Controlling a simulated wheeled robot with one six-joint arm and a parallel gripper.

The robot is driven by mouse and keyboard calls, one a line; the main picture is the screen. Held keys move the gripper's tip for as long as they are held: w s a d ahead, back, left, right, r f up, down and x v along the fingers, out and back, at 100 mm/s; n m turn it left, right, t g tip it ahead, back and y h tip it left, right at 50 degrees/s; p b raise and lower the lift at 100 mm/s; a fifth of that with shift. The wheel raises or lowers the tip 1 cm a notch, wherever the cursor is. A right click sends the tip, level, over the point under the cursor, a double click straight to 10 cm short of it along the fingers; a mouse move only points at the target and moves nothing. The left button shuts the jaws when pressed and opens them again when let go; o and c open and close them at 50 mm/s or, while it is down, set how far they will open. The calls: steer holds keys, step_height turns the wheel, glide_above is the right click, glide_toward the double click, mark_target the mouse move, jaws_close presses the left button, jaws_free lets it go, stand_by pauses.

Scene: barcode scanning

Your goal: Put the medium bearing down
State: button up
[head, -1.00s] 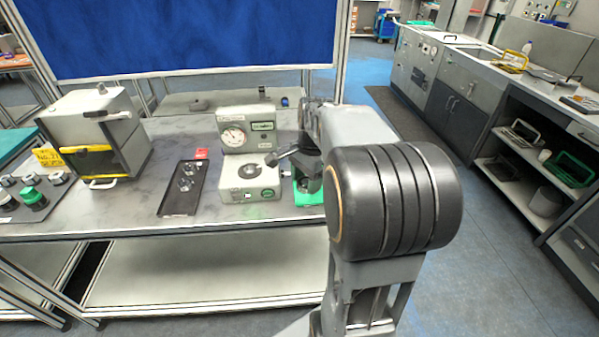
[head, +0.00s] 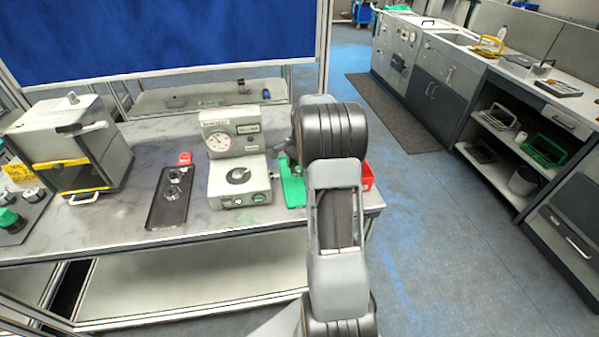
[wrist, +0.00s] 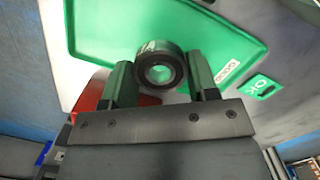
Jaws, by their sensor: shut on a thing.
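The medium bearing (wrist: 160,70), a dark ring with a shiny outer band, sits between the two fingers of my gripper (wrist: 161,78) in the wrist view. My gripper is shut on it. I cannot tell how high the bearing is above the tray. In the head view the green tray (head: 292,186) lies right of the grey gauge device, partly behind my arm. My arm hides the bearing and most of the gripper there.
A red bin (head: 367,178) stands right of the green tray, near the table's right end. The gauge device (head: 240,185) stands left of it. Further left are a black tray (head: 158,212) with shiny rings, a small red block (head: 185,158) and a grey box machine (head: 70,145).

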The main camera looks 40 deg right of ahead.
mark_target(299, 179)
steer(key=shift+w+d+f, duration=0.2)
steer(key=shift+d+f, duration=0.15)
steer(key=shift+f, duration=0.1)
steer(key=shift+w+f, duration=0.1)
steer(key=shift+f, duration=1.5)
